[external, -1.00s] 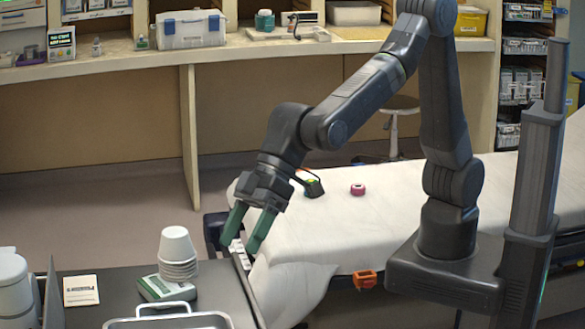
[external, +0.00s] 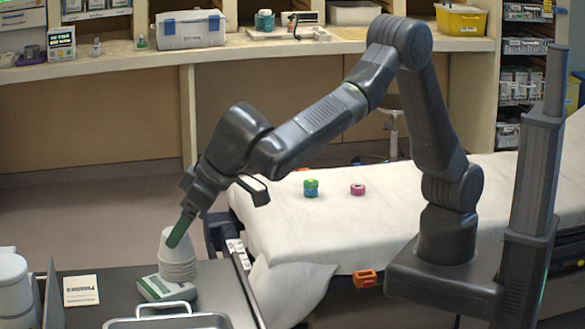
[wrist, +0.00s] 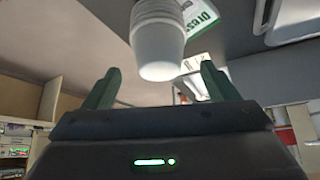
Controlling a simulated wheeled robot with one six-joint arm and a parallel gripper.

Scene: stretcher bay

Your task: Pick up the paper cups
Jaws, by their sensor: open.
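A stack of white paper cups (external: 178,268) stands upside down on a green-and-white box (external: 152,290) on the grey cart top. My gripper (external: 178,232) is open, with its green fingers at the upper part of the stack; in the external view one finger overlaps the cups. In the wrist view the cups (wrist: 157,45) show just beyond and between the two fingertips (wrist: 160,85). I cannot tell whether a finger touches the cups. Part of the box (wrist: 200,25) shows beside the stack in the wrist view.
A metal tray (external: 205,320) lies at the cart's front, close to the box. A white card (external: 81,290) and a white canister (external: 14,288) are to the left. A stretcher (external: 300,240) with green and pink tape rolls is to the right.

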